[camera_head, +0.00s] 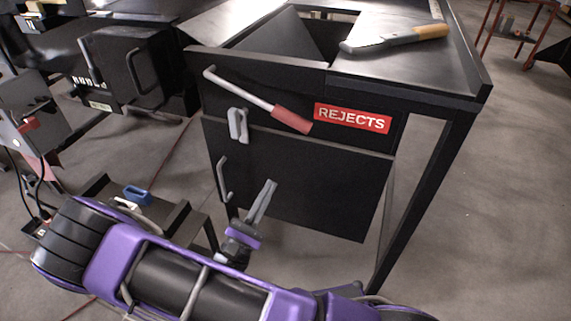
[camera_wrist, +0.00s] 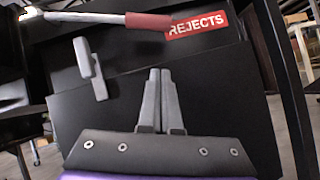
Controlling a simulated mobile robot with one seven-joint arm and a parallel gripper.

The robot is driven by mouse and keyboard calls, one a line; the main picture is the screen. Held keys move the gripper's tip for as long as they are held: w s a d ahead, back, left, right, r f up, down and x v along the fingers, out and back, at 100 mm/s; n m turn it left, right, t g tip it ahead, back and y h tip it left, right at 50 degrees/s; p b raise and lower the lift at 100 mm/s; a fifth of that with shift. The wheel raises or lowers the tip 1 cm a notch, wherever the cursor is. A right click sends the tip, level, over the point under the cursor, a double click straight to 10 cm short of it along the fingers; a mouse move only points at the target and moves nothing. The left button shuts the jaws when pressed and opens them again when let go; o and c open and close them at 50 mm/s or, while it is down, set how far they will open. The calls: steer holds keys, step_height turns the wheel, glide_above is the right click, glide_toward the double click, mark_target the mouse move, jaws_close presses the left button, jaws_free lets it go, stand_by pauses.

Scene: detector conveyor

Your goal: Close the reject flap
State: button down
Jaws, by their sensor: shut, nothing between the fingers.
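The black lower front panel (camera_head: 310,190), which looks like the reject flap, hangs below the red REJECTS sign (camera_head: 352,117) on the black cabinet. It has a bar handle (camera_head: 223,180) at its left edge. A grey latch (camera_head: 238,125) sits at the panel's upper left edge. The panel also fills the middle of the wrist view (camera_wrist: 222,105); I cannot tell whether it is flush. My gripper (camera_head: 268,184) is shut and empty in front of the panel. Its fingers show together in the wrist view (camera_wrist: 160,72); contact with the panel is unclear.
A grey lever with a red grip (camera_head: 292,120) slants across the upper front, left of the sign. A tool with a yellow-brown handle (camera_head: 430,32) lies on the cabinet top beside an opening. A small dark table with a blue item (camera_head: 138,195) stands at left.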

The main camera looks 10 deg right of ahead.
steer(key=s+r+x, duration=0.2)
steer(key=x, duration=1)
steer(key=shift+w+r+p, duration=0.1)
steer(key=shift+r+p, duration=0.2)
steer(key=shift+p, duration=0.15)
